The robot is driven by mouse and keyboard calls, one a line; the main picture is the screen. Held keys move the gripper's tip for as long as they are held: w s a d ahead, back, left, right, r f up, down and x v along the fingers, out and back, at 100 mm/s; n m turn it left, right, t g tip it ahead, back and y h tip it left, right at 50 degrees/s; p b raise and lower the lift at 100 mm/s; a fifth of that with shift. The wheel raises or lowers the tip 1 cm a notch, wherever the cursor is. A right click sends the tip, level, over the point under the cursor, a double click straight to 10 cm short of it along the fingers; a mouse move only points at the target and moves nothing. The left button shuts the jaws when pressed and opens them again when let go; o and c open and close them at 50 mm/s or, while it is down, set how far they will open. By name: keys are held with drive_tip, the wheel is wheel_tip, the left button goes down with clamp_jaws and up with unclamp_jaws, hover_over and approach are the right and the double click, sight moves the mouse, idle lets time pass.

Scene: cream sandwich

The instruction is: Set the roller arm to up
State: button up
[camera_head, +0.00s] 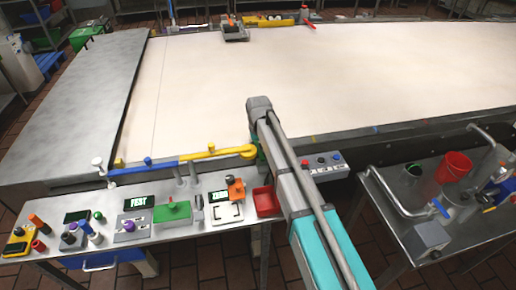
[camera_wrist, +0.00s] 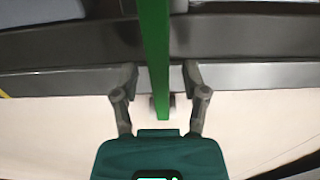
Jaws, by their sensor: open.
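A long green bar (camera_wrist: 154,50), which may be the roller arm, runs from the top edge of the wrist view down between my fingers. My gripper (camera_wrist: 160,76) is open, with one finger on each side of the bar and a visible gap on both sides. In the head view, my arm hides the gripper, and only a small dark green part (camera_head: 261,149) shows beside it.
The wide cream belt (camera_head: 300,75) fills the back. A control bench (camera_head: 80,252) with buttons and displays stands front left, with a red tray (camera_head: 266,202). A button box (camera_head: 325,167) sits right of my arm. A side table (camera_head: 385,185) holds a red bucket (camera_head: 455,167).

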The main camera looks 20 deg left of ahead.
clamp_jaws()
